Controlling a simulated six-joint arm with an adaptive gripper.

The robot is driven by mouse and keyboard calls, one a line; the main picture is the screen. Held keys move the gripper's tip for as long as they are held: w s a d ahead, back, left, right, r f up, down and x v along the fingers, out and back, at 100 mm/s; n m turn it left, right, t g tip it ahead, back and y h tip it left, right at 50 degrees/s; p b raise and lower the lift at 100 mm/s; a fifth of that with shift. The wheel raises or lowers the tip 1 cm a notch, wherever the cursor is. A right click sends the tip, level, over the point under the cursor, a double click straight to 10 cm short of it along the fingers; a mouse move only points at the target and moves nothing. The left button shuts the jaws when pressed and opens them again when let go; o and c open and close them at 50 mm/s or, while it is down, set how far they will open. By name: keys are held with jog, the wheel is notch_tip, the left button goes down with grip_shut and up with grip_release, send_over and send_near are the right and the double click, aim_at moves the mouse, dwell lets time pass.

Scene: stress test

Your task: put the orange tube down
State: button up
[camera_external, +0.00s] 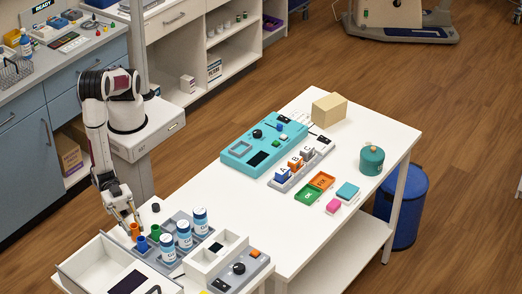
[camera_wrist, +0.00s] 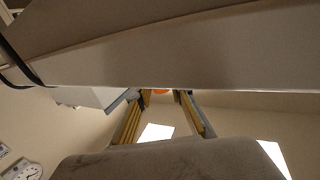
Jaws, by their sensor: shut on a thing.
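The orange tube (camera_external: 135,231) is at the near left end of the white table, directly under my fingertips. My gripper (camera_external: 131,221) points down and is shut on its upper part. In the wrist view, a small bit of orange (camera_wrist: 161,91) shows between the far ends of my two yellow-lined fingers. A blue tube (camera_external: 142,244) and a green tube (camera_external: 155,232) stand close by in a grey-blue rack (camera_external: 185,217). I cannot tell whether the orange tube's bottom touches the rack or the table.
White-capped bottles (camera_external: 184,232) stand in the rack's right part. A white open bin (camera_external: 82,268) lies in front, with a white divided tray (camera_external: 203,262) to its right.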

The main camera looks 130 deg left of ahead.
jog(key=shift+f, duration=0.3)
jog(key=shift+f, duration=0.15)
jog(key=o, duration=0.9)
jog(key=v, duration=1.2)
jog(key=shift+a, duration=0.1)
jog(key=shift+w, duration=0.1)
dwell(0.4)
